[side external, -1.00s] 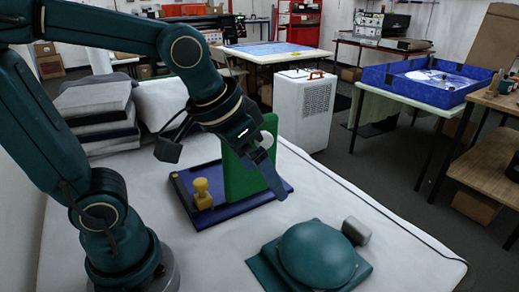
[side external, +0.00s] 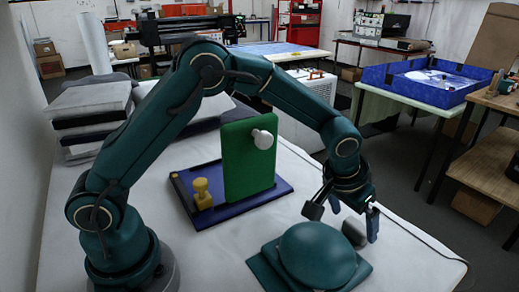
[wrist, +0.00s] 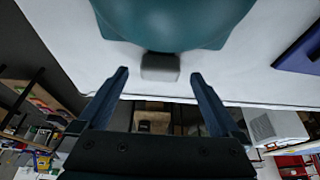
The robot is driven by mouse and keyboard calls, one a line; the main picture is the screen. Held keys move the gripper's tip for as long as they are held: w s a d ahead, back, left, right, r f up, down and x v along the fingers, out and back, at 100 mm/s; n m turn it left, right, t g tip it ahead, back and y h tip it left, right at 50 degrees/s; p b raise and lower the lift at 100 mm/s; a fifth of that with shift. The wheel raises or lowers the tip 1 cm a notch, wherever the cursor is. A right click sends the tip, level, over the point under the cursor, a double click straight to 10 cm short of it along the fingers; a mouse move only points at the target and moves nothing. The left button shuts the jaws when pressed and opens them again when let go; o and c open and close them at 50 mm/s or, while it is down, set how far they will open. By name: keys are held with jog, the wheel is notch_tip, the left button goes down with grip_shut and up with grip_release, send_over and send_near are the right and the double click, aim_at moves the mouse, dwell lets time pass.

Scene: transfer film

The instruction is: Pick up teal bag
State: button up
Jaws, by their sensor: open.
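The teal bag (side external: 316,255) is a rounded dome on a flat, square-cornered base, lying at the front right of the white table. It also shows at the top of the wrist view (wrist: 175,22). A small grey block (side external: 354,233) sits at the bag's right edge, and it appears in the wrist view (wrist: 160,67) beside the bag. My gripper (side external: 369,222) is open and empty, pointing down close to the grey block. In the wrist view my gripper (wrist: 160,75) has one finger on either side of the block, with gaps. I cannot tell its exact height.
A blue tray (side external: 250,203) with an upright green panel (side external: 249,165) and a yellow knob-shaped piece (side external: 202,193) stands mid-table. A grey knob (side external: 262,139) is on the panel. Grey cushions (side external: 92,105) are stacked at the back left. The table's right edge is close to my gripper.

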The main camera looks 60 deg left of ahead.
aim_at(354, 227)
jog(key=shift+x, duration=2)
jog(key=c, duration=1.5)
jog(key=shift+r, duration=0.15)
jog(key=shift+c, duration=0.2)
